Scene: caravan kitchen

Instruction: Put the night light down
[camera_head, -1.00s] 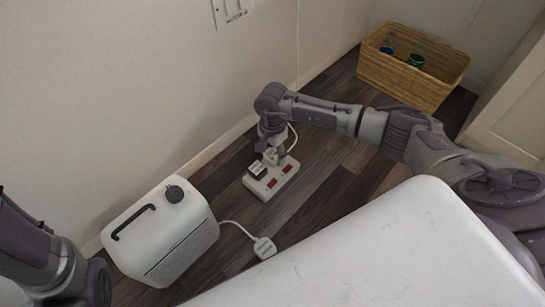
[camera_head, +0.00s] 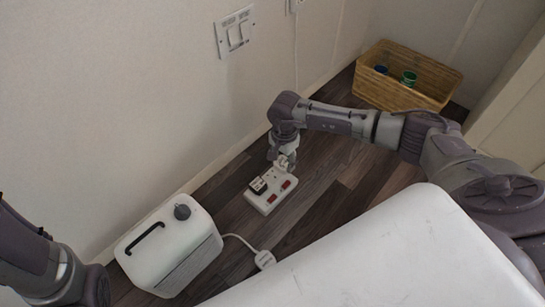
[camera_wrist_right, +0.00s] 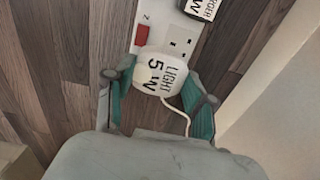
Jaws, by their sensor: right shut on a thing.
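The night light (camera_wrist_right: 160,72) is a white plug-shaped block marked "LIGHT 5W" with a thin white cord. My right gripper (camera_wrist_right: 160,88) is shut on it, teal fingers on both sides. In the head view my right gripper (camera_head: 283,160) points down at the far end of the white power strip (camera_head: 270,204). In the wrist view the light overlaps the end of the strip (camera_wrist_right: 170,18), beside an empty socket and a red switch. I cannot tell whether it touches the strip. My left arm shows at lower left; its fingers are not visible.
A wicker basket (camera_head: 400,92) with blue and green items stands at the back right. Wooden floor (camera_head: 325,185) is clear right of the strip.

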